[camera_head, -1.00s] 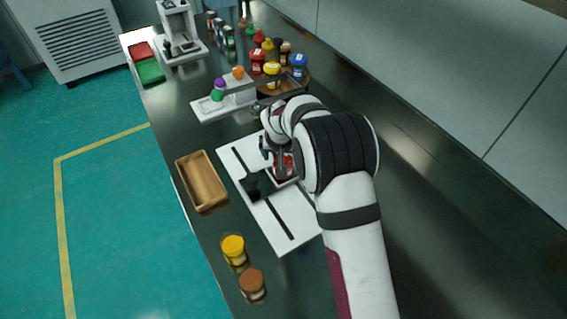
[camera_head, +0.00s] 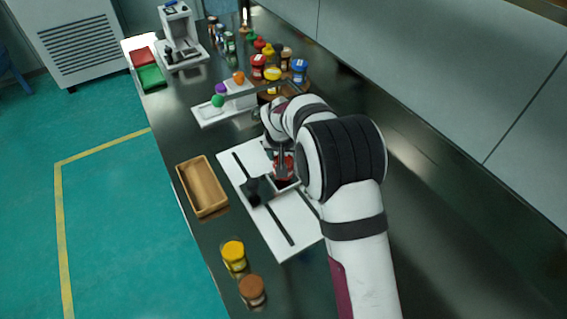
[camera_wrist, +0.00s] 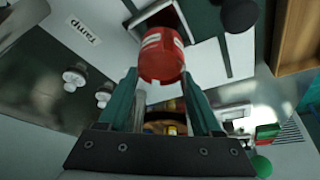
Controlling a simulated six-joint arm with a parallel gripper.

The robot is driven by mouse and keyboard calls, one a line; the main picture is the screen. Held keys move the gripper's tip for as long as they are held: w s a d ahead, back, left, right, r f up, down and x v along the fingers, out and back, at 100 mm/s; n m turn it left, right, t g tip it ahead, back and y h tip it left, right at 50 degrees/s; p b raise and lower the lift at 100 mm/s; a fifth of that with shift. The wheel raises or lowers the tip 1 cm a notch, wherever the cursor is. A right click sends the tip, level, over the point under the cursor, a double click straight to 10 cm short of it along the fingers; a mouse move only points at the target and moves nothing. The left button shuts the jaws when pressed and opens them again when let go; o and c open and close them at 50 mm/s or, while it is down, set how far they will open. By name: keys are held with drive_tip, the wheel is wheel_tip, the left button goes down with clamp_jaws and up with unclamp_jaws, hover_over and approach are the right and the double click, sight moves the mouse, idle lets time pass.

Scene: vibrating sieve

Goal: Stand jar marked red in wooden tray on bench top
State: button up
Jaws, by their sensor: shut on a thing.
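The red jar (camera_wrist: 162,55) is between the two fingers of my gripper (camera_wrist: 160,82) in the wrist view, with its red lid and a pale label showing. In the head view my gripper (camera_head: 282,158) is shut on the red jar (camera_head: 284,171), over the white plate with dark rails, partly hidden by my arm. The wooden tray (camera_head: 203,187) lies on the bench left of the plate, empty. Part of it shows at the right edge of the wrist view (camera_wrist: 297,38). Whether the jar touches the surface below cannot be told.
A black box (camera_head: 258,190) sits on the white plate (camera_head: 294,236) between jar and tray. A yellow-lidded jar (camera_head: 233,254) and a brown-lidded jar (camera_head: 252,290) stand in front. Several coloured jars crowd a round stand (camera_head: 306,88) behind. The bench right of my arm is clear.

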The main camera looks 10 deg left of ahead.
wheel_tip(320, 180, up, 8)
drive_tip(key=n+g+y, duration=0.2)
drive_tip(key=n+y, duration=0.1)
drive_tip(key=n, duration=0.6)
hover_over(209, 200)
wheel_tip(209, 200, down, 8)
wheel_tip(209, 200, down, 4)
drive_tip(key=shift+s+r, duration=0.1)
drive_tip(key=shift+r, duration=0.15)
drive_tip(key=shift+f, duration=0.3)
drive_tip(key=o, duration=1.5)
drive_tip(key=shift+f, duration=0.15)
